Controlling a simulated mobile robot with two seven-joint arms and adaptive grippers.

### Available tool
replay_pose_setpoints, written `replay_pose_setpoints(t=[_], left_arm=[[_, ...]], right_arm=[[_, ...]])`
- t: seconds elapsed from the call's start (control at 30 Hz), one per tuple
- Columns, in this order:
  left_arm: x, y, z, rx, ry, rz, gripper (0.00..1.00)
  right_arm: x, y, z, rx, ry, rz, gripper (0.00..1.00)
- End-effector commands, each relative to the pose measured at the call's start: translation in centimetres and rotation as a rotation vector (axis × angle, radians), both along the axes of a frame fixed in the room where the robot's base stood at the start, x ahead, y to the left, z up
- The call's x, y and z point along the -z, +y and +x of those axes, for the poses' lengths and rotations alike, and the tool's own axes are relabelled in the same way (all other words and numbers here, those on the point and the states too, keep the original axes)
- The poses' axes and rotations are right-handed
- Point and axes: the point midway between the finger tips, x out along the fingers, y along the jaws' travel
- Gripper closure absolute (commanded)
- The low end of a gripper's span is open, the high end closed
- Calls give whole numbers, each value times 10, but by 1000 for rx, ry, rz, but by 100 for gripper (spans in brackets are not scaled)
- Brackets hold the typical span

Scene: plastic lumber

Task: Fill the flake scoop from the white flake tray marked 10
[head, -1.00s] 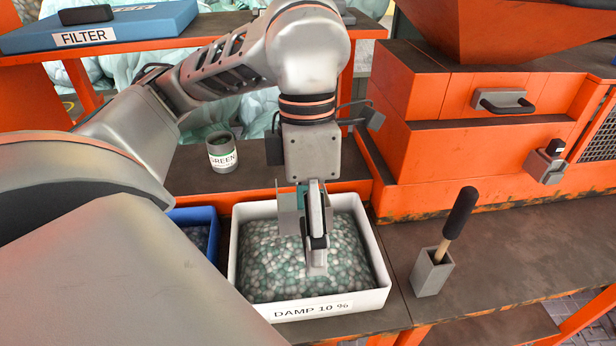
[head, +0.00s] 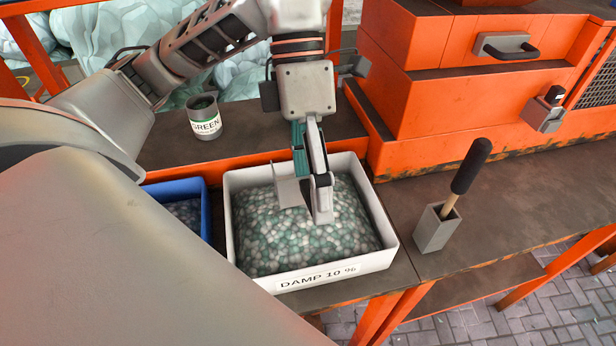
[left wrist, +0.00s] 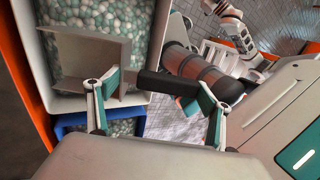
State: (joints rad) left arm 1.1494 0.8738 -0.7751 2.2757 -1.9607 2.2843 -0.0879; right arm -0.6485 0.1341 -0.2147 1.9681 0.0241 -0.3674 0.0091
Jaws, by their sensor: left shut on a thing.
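The white flake tray (head: 318,277), labelled "DAMP 10 %", stands on the bench, full of green and white flakes (head: 275,235). My left gripper (head: 318,195) is over the tray, pointing down. It is shut on the flake scoop (head: 290,190), a grey open-fronted scoop. In the left wrist view the scoop (left wrist: 85,60) is beside the tray's flakes, its dark handle (left wrist: 165,86) between the left gripper's fingers (left wrist: 158,95). The scoop's inside looks empty there. I cannot tell whether its lip touches the flakes. My right gripper is not visible.
A blue tray (head: 205,205) of flakes stands directly left of the white one. A grey cup labelled GREEN (head: 205,120) stands behind. A grey holder (head: 436,230) with a black-handled tool (head: 468,170) stands to the right. An orange machine (head: 440,100) rises behind the bench.

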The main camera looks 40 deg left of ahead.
Motion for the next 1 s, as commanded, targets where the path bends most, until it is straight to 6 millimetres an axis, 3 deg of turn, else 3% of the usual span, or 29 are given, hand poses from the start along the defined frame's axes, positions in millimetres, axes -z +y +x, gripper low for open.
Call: replay_pose_setpoints(t=[0.1, 0.4, 1.0], left_arm=[[13, 1, 0, -1, 1, 1, 46], [37, 3, 2, -3, 1, 1, 46], [74, 5, 5, -6, -1, 0, 46]], right_arm=[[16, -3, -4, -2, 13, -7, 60], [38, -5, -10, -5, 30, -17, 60], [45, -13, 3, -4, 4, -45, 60]])
